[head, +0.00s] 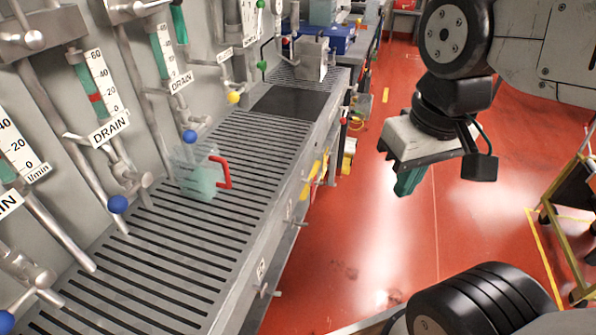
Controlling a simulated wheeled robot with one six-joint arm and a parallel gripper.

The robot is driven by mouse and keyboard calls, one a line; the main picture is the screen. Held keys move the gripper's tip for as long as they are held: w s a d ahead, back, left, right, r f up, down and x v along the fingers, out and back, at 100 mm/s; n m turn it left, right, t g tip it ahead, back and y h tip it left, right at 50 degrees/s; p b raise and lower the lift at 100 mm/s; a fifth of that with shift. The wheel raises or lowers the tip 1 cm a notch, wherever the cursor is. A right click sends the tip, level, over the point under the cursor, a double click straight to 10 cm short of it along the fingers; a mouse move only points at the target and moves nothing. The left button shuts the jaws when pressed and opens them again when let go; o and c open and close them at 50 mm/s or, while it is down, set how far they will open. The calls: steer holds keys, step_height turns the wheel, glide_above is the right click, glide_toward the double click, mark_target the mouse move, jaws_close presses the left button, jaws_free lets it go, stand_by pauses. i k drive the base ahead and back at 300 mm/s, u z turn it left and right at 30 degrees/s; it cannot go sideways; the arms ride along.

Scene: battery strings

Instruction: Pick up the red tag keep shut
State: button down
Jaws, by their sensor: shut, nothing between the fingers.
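I cannot make out a red tag reading "keep shut" in the head view. My gripper (408,182) hangs at the right over the open red floor, with its green fingers pointing down. It is shut and empty, and apart from the bench and everything on it. A clear jug (197,178) with a red handle (223,171) stands upright on the slatted bench top, left of my gripper. The handle is the clearest red item on the bench.
The slatted grey bench (160,255) runs along the left wall. Above it are pipes, flow gauges, DRAIN labels (111,128) and valves with blue knobs (118,204). A dark mat (293,102) and a grey box (312,58) lie farther back. A yellow-framed cart (572,200) stands right.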

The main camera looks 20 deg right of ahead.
mark_target(313, 187)
steer(key=k, duration=0.5)
steer(key=z, duration=2)
steer(key=i, duration=1.25)
steer(key=u, duration=3.65)
steer(key=i, duration=0.5)
steer(key=z, duration=0.05)
